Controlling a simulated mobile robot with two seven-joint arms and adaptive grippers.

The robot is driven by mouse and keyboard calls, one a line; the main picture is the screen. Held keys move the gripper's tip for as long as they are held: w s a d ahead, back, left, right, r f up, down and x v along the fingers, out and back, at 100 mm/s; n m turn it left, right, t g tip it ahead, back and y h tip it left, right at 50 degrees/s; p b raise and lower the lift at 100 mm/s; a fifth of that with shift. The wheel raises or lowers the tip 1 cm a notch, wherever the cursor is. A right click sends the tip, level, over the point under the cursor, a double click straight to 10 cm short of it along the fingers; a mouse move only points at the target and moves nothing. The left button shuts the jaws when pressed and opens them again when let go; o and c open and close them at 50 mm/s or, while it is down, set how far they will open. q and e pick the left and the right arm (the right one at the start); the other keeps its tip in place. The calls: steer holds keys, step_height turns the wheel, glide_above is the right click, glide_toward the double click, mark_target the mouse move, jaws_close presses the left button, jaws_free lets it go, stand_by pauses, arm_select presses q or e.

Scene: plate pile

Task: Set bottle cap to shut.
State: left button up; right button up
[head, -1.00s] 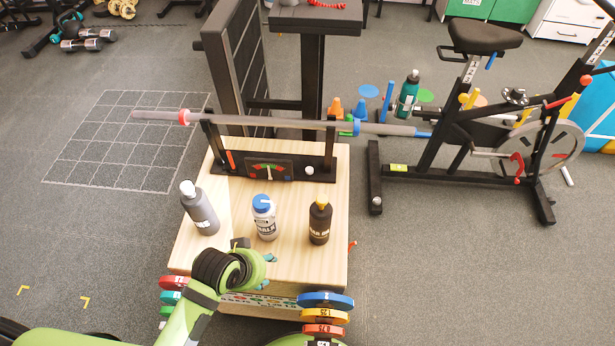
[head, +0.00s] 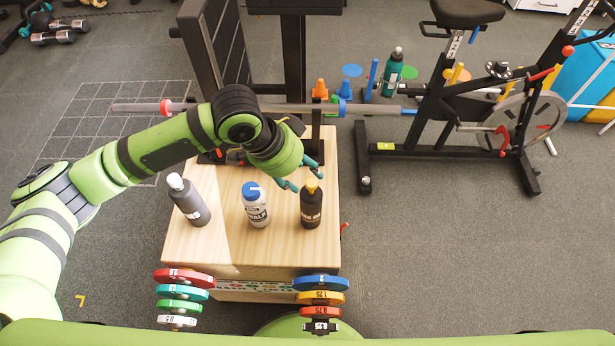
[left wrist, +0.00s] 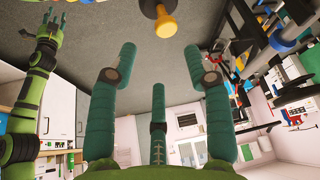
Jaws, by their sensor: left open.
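A black bottle (head: 311,210) with a yellow cap (head: 311,187) stands upright on the wooden box at the right of a row. The cap also shows at the top of the left wrist view (left wrist: 165,23). A white bottle (head: 257,212) with a blue cap (head: 250,189) stands in the middle, and a grey bottle (head: 190,205) with a white cap (head: 175,181) at the left. My left gripper (head: 305,178) is open and empty, its fingers close to the yellow cap; contact is unclear. My right gripper (left wrist: 48,27) shows small in the left wrist view, fingers spread.
The wooden box (head: 225,252) has bare top around the bottles. A barbell (head: 375,109) on a rack lies behind them. Coloured weight plates (head: 320,283) stick out at the box's front. An exercise bike (head: 460,140) stands to the right.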

mark_target(310, 183)
arm_select(q)
steer(key=shift+w+a+p+x, duration=0.1)
steer(key=shift+w+a+x, duration=0.05)
steer(key=shift+x, duration=0.9)
steer(key=shift+w+a+p+x, duration=0.15)
steer(key=shift+a+x, duration=0.05)
steer(key=shift+x, duration=0.85)
steer(key=shift+w+a+p+x, duration=0.1)
steer(key=shift+w+a+x, duration=0.05)
steer(key=shift+x, duration=0.9)
steer(key=shift+f, duration=0.1)
